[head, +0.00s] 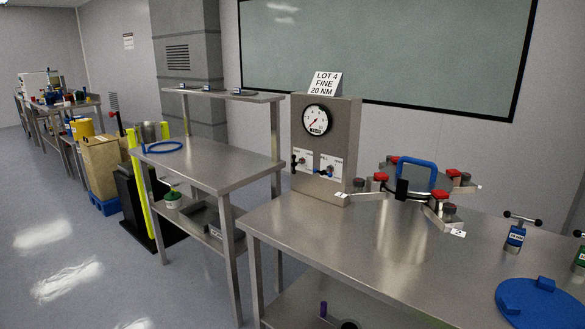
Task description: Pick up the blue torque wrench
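The blue torque wrench (515,238) is at the right of the head view, on the steel bench (340,240). It appears upright, with a blue body, a pale label too small to read surely, and a black T-shaped bar across the top. Nothing covers it. Neither of my grippers shows in the head view.
A green tool (580,257) is cut off at the right edge. A blue disc (540,305) lies in front of the wrench. The pressure vessel (415,180) with red-knobbed clamps and a gauge panel (325,150) stand behind. The bench's left front is clear.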

